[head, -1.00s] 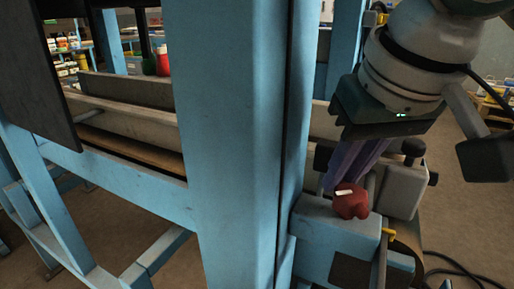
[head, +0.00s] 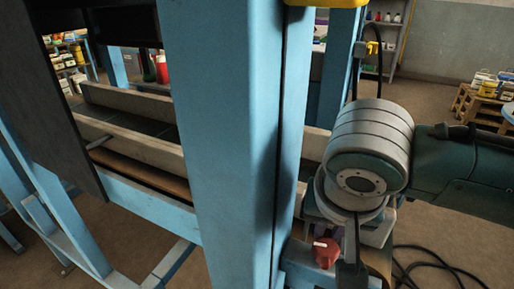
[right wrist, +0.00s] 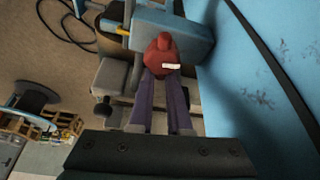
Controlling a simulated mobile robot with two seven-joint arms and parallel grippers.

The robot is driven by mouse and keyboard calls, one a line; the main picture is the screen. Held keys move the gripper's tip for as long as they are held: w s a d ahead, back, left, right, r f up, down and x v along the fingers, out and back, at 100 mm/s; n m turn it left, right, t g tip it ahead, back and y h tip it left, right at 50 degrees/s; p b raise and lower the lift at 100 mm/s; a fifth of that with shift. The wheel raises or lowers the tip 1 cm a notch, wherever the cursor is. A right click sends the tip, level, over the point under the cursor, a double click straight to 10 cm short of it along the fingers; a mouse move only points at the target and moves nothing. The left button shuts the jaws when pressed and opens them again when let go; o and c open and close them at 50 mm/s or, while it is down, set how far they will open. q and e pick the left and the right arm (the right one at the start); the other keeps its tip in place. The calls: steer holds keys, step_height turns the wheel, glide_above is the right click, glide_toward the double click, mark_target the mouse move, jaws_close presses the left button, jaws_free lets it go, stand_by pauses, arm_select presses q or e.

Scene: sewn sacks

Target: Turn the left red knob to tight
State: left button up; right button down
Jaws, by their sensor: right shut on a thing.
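A red knob (head: 325,253) with a white mark sits on the light blue block at the foot of the thick blue post. It is the only red knob I make out. In the right wrist view the knob (right wrist: 161,55) is at top centre, its white mark facing the camera. The purple fingers of my right gripper (right wrist: 163,80) reach up to the knob and are shut on it. In the head view my right wrist hides most of the fingers. My left gripper is not in view.
The thick blue post (head: 230,140) stands close to the left of the knob and my right arm. A grey block with a black hand knob (right wrist: 101,109) is beside the fingers. A black cable (head: 430,262) lies on the floor at right.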

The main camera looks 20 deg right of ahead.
steer(key=shift+s+r+m+g+p, duration=0.15)
steer(key=shift+m+g+p, duration=0.15)
steer(key=shift+m+p, duration=0.45)
steer(key=shift+d+m+h, duration=0.1)
steer(key=shift+m+h, duration=0.15)
steer(key=shift+h, duration=0.05)
steer(key=c, duration=0.9)
jaws_free()
steer(key=shift+o, duration=0.2)
